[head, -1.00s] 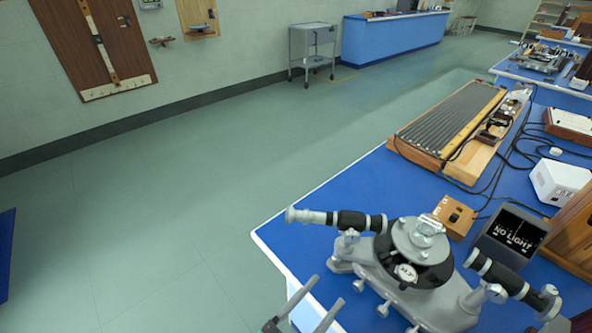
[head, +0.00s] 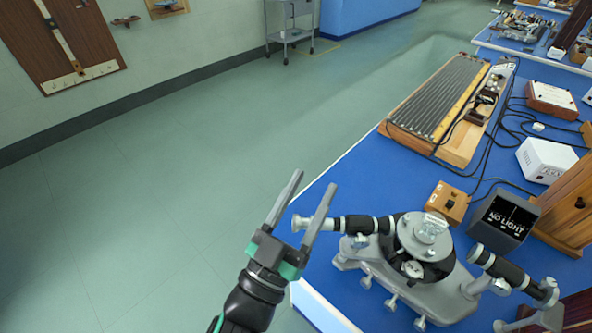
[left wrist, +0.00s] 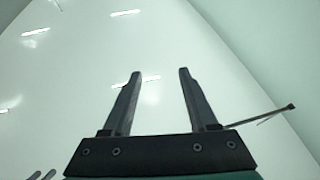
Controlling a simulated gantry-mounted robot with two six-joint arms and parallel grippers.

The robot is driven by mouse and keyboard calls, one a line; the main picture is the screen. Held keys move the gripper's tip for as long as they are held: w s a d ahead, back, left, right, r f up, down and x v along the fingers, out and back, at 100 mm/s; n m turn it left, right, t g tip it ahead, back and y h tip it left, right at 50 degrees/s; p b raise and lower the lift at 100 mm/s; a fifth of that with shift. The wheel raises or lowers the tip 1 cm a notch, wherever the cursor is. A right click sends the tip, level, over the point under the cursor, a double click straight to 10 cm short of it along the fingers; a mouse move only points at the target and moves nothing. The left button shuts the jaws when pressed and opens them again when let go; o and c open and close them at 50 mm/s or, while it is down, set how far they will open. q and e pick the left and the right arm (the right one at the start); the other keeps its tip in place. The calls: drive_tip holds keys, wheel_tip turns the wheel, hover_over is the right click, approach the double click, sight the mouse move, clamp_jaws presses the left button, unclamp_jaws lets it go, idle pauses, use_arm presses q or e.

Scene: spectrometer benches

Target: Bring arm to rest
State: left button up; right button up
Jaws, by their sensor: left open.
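My left gripper (head: 308,195) is open and empty. In the head view it points up and away beside the left end of the spectrometer (head: 415,260), near the bench's left edge. In the left wrist view my left gripper (left wrist: 157,75) shows its two fingers apart, with only pale ceiling and wall behind them. The spectrometer stands on the blue bench with one tube towards the left and one towards the lower right. I cannot tell from the head view whether the gripper touches the left tube. My right gripper is not in view.
A dark display box reading "NO LIGHT" (head: 503,222) and a small wooden switch box (head: 448,203) stand behind the spectrometer. A ribbed wooden apparatus (head: 440,105), loose cables and a white box (head: 546,160) lie further back. The floor (head: 160,210) to the left is clear.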

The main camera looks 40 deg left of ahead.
use_arm(q)
drive_tip(key=shift+w+a+r, duration=0.1)
drive_tip(key=shift+a+r, duration=0.2)
drive_tip(key=shift+r, duration=0.2)
